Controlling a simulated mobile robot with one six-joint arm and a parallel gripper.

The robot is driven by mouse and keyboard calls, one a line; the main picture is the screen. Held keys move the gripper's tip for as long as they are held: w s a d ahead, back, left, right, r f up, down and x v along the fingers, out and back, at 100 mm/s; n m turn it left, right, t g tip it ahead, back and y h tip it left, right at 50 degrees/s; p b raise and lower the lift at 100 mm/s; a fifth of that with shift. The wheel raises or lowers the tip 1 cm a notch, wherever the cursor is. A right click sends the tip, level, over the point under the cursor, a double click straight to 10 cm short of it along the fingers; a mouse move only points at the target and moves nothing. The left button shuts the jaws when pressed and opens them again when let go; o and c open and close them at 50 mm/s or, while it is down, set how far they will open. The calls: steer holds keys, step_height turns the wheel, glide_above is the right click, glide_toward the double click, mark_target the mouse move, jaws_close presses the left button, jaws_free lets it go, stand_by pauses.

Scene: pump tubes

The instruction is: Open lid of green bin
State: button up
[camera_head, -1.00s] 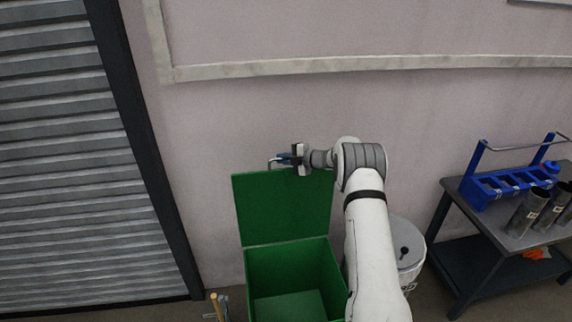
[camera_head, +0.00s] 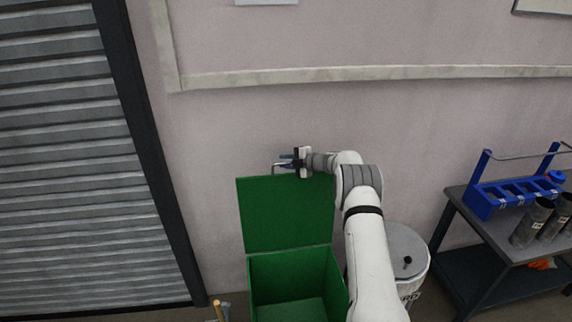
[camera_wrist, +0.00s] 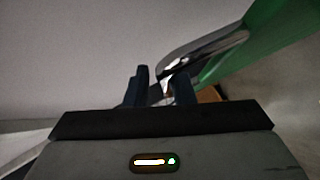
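The green bin (camera_head: 261,279) stands against the wall, and its inside shows from above. Its green lid (camera_head: 285,215) stands raised, roughly upright, along the back edge. A metal handle (camera_head: 275,168) is at the lid's upper edge. My gripper (camera_head: 286,161) is at that handle. In the wrist view, the two dark fingers (camera_wrist: 162,90) are a little apart, with the curved shiny handle (camera_wrist: 205,46) running down to them. Whether they press on it cannot be told. The green lid also shows at the upper right of the wrist view (camera_wrist: 262,38).
A grey lidded drum (camera_head: 405,255) stands right of the bin, partly behind my arm. A dark table (camera_head: 490,225) at the right bears a blue rack (camera_head: 510,195) and metal tubes (camera_head: 532,222). A grey shutter (camera_head: 80,170) fills the left. Wooden handles (camera_head: 217,308) stand left of the bin.

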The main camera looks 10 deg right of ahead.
steer(key=shift+o, duration=1.4)
steer(key=shift+w, duration=0.15)
steer(key=shift+f, duration=0.1)
steer(key=shift+s+d, duration=0.15)
steer(key=shift+s, duration=0.05)
steer(key=b+v, duration=0.2)
steer(key=v, duration=0.5)
steer(key=shift+s+d, duration=0.15)
steer(key=shift+r, duration=0.2)
